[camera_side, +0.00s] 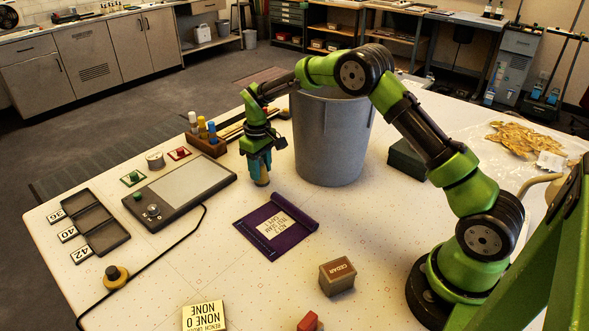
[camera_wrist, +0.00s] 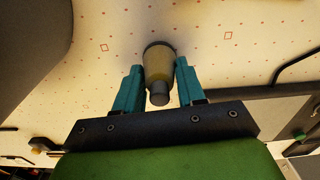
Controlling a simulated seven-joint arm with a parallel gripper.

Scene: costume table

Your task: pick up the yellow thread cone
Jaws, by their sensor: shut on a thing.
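My gripper (camera_side: 259,168) points down at the table, just left of the tall grey bin. In the wrist view its two teal fingers (camera_wrist: 159,88) are closed on the yellow thread cone (camera_wrist: 159,62), one on each side. The cone looks dull olive-yellow in the shade, with a dark grey narrow tip toward me and its wide end away.
The grey bin (camera_side: 330,140) stands close to the right of my gripper. A purple cloth (camera_side: 290,221) lies in front. A tablet device (camera_side: 180,192) and a wooden rack (camera_side: 207,146) with several coloured tubes are to the left. A CEDAR block (camera_side: 337,278) stands nearer the front.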

